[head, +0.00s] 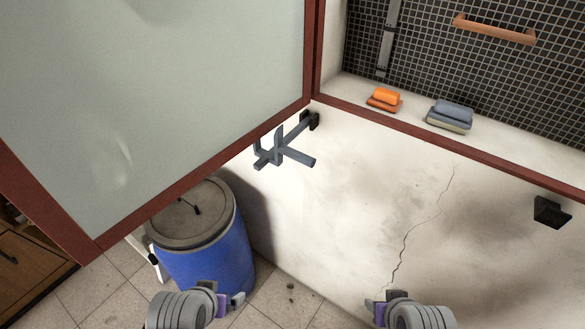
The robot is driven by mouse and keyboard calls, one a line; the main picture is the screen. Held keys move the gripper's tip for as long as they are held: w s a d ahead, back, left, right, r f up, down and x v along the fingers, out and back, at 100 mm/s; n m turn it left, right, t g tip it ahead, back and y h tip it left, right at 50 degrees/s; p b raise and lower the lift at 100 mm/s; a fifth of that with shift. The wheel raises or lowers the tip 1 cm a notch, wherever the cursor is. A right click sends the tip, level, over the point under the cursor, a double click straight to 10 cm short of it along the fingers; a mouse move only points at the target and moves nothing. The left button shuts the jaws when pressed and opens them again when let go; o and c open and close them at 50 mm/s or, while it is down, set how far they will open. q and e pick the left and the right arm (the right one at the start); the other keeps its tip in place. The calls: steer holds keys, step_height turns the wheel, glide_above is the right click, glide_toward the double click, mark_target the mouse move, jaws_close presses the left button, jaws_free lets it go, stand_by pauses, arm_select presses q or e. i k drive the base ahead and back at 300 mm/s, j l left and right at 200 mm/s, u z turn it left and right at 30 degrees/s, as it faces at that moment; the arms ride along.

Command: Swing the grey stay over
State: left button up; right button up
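The grey stay (296,155) is a forked bar. It joins a black block (312,120) on the white wall just below the red-brown window frame. Its prongs stick out from the wall beside the lower edge of the open window sash (205,165); I cannot tell whether they touch it. A second black block (551,212) is on the wall at the right, with nothing seen on it. My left gripper (226,293) is low in the view, in front of the blue barrel, open and empty. My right gripper (382,301) is low right of centre, open and empty. Both are well apart from the stay.
The blue barrel (213,262) with a grey lid stands on the tiled floor below the sash. An orange sponge-like block (385,97) and a blue-grey one (453,110) lie on the sill. A wooden drawer unit (30,262) is at left. The wall before my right gripper is clear.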

mark_target(280, 148)
steer(key=k+z, duration=0.35)
steer(key=z, duration=0.15)
steer(key=k+z, duration=0.5)
steer(key=i+l+u, duration=0.1)
steer(key=i+l, duration=0.15)
steer(key=i, duration=0.15)
